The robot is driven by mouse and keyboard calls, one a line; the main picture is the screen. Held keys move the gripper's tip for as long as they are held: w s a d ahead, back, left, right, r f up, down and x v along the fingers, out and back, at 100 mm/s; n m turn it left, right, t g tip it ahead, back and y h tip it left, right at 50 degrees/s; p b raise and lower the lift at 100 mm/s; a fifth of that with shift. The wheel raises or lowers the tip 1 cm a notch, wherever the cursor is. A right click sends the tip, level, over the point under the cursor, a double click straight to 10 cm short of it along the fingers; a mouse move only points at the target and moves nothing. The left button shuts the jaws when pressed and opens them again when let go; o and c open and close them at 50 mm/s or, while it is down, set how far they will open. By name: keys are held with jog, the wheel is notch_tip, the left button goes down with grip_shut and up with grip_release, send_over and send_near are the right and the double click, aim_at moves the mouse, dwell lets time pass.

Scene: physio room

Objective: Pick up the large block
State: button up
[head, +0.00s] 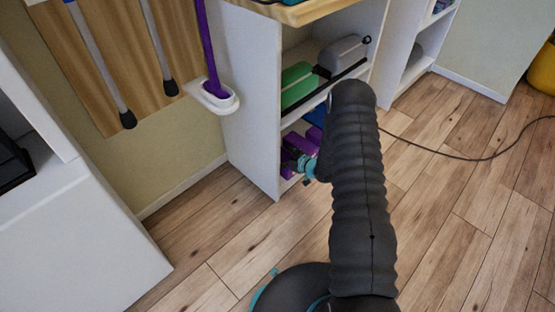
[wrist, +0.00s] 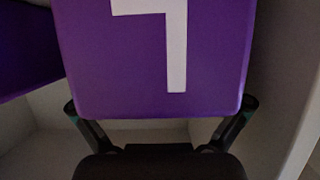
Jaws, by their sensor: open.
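A large purple block (wrist: 130,60) with a white angular mark fills the upper middle of the wrist view. My gripper (wrist: 162,107) is open, with one finger at each lower side of this block. Its front face is close to the palm; I cannot tell whether the fingers touch it. In the head view, purple blocks (head: 299,143) show on the lower shelf of a white unit, and my gripper (head: 309,167) is at that shelf opening. My dark arm hides part of the shelf and the gripper there.
Another purple piece (wrist: 25,50) is at the left in the wrist view. The white shelf unit (head: 250,90) has a side panel beside the opening. Green (head: 297,84) and grey (head: 343,52) rolls lie above. A cable (head: 450,154) crosses the otherwise clear floor at right.

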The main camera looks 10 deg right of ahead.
jog(key=shift+w+a+f, duration=0.1)
jog(key=shift+w+a, duration=0.1)
jog(key=shift+w, duration=0.1)
jog(key=shift+c, duration=0.3)
jog(key=c, duration=1.1)
jog(key=shift+o, duration=0.2)
